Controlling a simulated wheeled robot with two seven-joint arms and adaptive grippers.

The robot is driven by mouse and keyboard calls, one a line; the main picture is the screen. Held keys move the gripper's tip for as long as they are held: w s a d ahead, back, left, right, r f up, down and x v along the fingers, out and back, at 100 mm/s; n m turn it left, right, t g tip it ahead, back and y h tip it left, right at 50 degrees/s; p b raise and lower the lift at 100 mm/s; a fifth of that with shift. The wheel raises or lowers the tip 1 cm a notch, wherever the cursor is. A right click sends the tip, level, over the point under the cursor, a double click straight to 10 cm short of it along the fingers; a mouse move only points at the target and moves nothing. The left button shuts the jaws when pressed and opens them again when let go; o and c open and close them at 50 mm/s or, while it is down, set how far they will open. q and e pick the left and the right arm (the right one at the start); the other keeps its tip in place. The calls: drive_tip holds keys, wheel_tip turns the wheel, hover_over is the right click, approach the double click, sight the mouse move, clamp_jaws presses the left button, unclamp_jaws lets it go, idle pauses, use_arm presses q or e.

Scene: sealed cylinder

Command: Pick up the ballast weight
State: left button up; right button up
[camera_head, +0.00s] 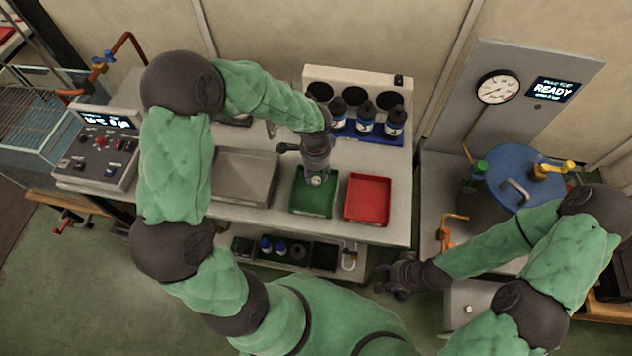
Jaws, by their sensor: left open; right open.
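My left gripper (316,172) points down over the green tray (302,205) on the bench, its jaws open. A small pale grey object (316,181) shows at its fingertips, inside the tray; it is mostly covered by the gripper. I cannot tell for sure that it is the ballast weight, or whether the fingers touch it. My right gripper (392,281) is open and empty, off the bench's front right corner, well away from the tray.
A red tray (368,197) sits right of the green one. Dark bottles (366,122) stand in a blue rack behind. A steel basin (245,175) is to the left. A control box (100,145) is far left. A blue-lidded vessel (515,170) stands right, below a gauge panel reading READY.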

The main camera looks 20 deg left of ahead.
sight(316, 180)
use_arm(q)
wheel_tip(316, 180, down, 3)
drive_tip(key=shift+f+b, duration=0.15)
drive_tip(key=shift+b, duration=0.2)
drive_tip(key=c, duration=0.7)
drive_tip(key=shift+r+p, duration=0.35)
drive_tip(key=shift+r, duration=0.4)
wheel_tip(316, 180, up, 2)
drive_tip(key=shift+d+r+p, duration=0.15)
drive_tip(key=shift+p, duration=0.3)
drive_tip(key=s+d+r+p, duration=0.1)
drive_tip(key=s+d+r, duration=0.1)
drive_tip(key=d+r, duration=0.1)
drive_tip(key=s+d+r+p, duration=0.1)
drive_tip(key=d+r, duration=0.2)
drive_tip(key=d, duration=0.2)
drive_tip(key=s+d+r, duration=0.2)
drive_tip(key=d+r, duration=0.1)
drive_tip(key=d, duration=0.1)
drive_tip(key=shift+s+d+r+p, duration=0.15)
drive_tip(key=shift+s+d+p, duration=0.15)
drive_tip(key=shift+d+p, duration=0.1)
